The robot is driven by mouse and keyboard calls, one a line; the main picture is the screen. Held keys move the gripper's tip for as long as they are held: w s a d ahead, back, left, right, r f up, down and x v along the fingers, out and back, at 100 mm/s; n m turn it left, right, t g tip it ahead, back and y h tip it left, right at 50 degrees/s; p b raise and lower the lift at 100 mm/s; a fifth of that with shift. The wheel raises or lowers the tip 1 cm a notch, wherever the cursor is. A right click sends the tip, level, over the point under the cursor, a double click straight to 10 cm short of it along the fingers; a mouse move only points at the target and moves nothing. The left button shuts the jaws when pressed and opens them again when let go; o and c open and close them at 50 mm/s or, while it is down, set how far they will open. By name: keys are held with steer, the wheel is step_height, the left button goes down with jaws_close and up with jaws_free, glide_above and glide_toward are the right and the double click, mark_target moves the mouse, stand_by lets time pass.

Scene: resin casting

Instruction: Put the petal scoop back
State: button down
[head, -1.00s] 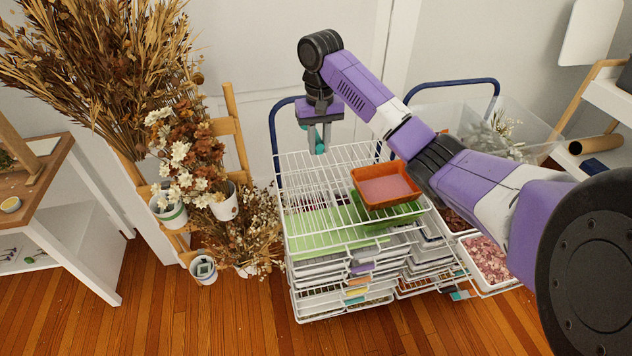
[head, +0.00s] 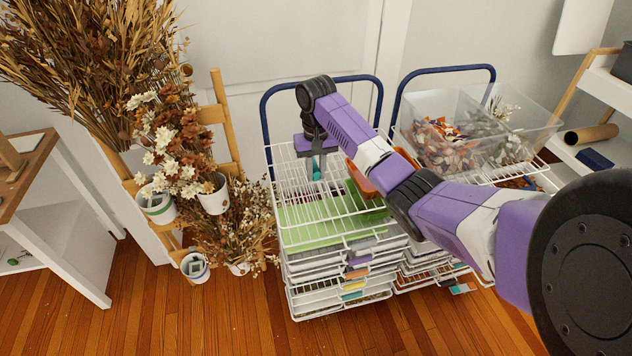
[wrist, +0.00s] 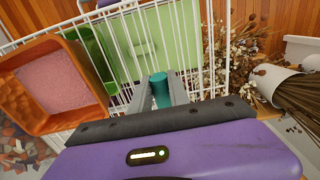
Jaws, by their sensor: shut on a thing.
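My gripper (head: 316,168) is over the left part of the white wire rack (head: 290,190), pointing down. Its jaws are shut on a teal piece, seemingly the handle of the petal scoop (wrist: 160,92); the rest of the scoop is hard to make out. The teal piece also shows in the head view (head: 317,172). An orange tray with pink contents (wrist: 55,80) lies on the rack beside the gripper. In the head view this orange tray (head: 360,180) is mostly hidden behind my arm.
A clear bin (head: 440,135) of dried petals stands on the right cart. Potted dried flowers (head: 215,195) stand close on the left. The left rack top is mostly bare.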

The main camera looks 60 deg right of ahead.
mark_target(316, 189)
steer(key=shift+f, duration=2.1)
steer(key=c, duration=1.3)
jaws_free()
steer(key=shift+o, duration=0.2)
